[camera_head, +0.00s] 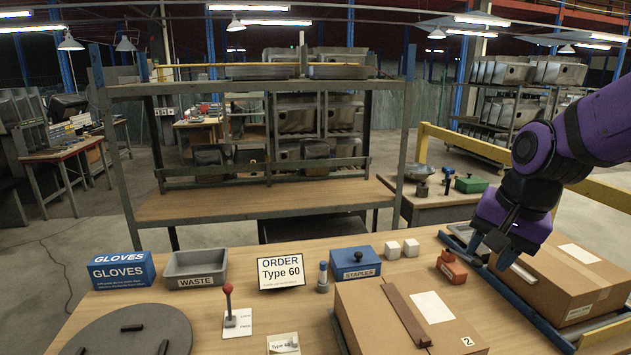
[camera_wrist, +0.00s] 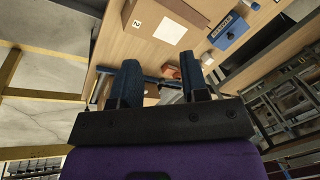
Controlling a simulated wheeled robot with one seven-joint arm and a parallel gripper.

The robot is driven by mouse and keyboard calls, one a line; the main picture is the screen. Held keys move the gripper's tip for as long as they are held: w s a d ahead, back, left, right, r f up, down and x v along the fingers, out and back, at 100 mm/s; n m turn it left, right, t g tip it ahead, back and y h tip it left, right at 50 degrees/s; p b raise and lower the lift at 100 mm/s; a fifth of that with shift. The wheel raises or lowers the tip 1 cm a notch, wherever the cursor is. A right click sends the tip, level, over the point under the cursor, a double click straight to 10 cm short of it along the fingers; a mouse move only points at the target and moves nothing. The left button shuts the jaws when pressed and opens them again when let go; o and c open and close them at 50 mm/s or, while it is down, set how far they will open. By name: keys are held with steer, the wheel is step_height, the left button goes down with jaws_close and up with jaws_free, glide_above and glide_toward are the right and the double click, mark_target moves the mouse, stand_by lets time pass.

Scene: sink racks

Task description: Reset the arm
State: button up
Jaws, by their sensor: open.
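My purple arm reaches in from the right in the head view. My gripper (camera_head: 490,243) is open and points down over the left part of the right cardboard box (camera_head: 572,268). In the wrist view my gripper (camera_wrist: 158,82) shows two dark blue fingers spread apart with nothing between them. Whether the fingertips touch the right box cannot be told.
A second cardboard box (camera_head: 370,320), marked 2, stands at the front middle. The table holds a gloves box (camera_head: 122,271), a waste bin (camera_head: 196,269), an order sign (camera_head: 281,272), a staples box (camera_head: 356,262), a red-knobbed lever (camera_head: 228,305) and a round grey plate (camera_head: 130,335).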

steer(key=s+d+r+n+t, duration=0.1)
steer(key=s+r+n, duration=0.2)
steer(key=s, duration=0.3)
steer(key=s+d+r+n+t+h, duration=0.1)
steer(key=s+r+n, duration=0.3)
steer(key=s, duration=0.3)
steer(key=shift+s+d+r+t, duration=0.3)
steer(key=shift+d+r, duration=0.05)
steer(key=shift+r, duration=0.25)
